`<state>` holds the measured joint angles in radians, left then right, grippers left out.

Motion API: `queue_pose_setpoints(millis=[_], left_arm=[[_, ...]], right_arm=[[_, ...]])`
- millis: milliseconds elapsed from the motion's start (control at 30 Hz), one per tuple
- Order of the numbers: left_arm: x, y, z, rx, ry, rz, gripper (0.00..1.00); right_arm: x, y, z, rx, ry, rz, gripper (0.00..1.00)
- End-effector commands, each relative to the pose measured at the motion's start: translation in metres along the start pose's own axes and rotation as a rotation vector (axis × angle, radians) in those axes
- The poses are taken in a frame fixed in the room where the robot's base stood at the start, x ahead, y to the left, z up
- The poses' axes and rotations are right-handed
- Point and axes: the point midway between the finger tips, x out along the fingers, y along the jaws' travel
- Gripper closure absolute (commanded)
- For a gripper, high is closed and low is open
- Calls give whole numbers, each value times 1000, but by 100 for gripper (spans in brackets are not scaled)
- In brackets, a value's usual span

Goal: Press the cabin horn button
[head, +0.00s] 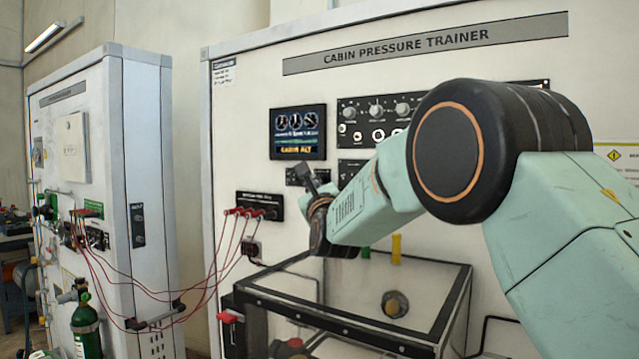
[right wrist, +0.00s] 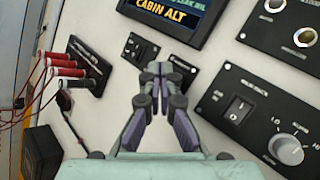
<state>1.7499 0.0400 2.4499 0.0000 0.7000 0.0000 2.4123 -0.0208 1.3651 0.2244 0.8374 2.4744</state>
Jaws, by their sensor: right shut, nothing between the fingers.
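My right gripper (head: 308,178) reaches up to the front of the cabin pressure trainer (head: 240,130). It is shut and empty, and its fingertips also show in the right wrist view (right wrist: 153,74). A small black panel (head: 292,178) sits just below the CABIN ALT screen (head: 298,132), behind the fingertips. In the right wrist view, parts of this panel show on both sides of the fingers (right wrist: 184,72). The horn button cannot be made out; the gripper covers part of the panel. Whether the fingertips touch it, I cannot tell. My left gripper is out of view.
A black strip with red plugs and cables (head: 258,206) is left of the gripper. A panel with a rocker switch and a knob (right wrist: 262,118) is to its right. A clear-topped box with a black frame (head: 345,328) stands below. A second cabinet (head: 108,130) is at left.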

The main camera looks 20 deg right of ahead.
Motion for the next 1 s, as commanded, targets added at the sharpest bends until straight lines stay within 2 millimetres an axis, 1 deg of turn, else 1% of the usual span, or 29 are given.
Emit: queue_pose_setpoints(millis=[167, 700, 1000], left_arm=[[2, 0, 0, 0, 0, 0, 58], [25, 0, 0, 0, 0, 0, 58], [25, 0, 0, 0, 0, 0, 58]], right_arm=[[-2, 2, 2, 0, -2, 0, 100], [-33, 24, 24, 0, -2, 1, 100], [-35, 25, 26, 0, 0, 0, 100]])
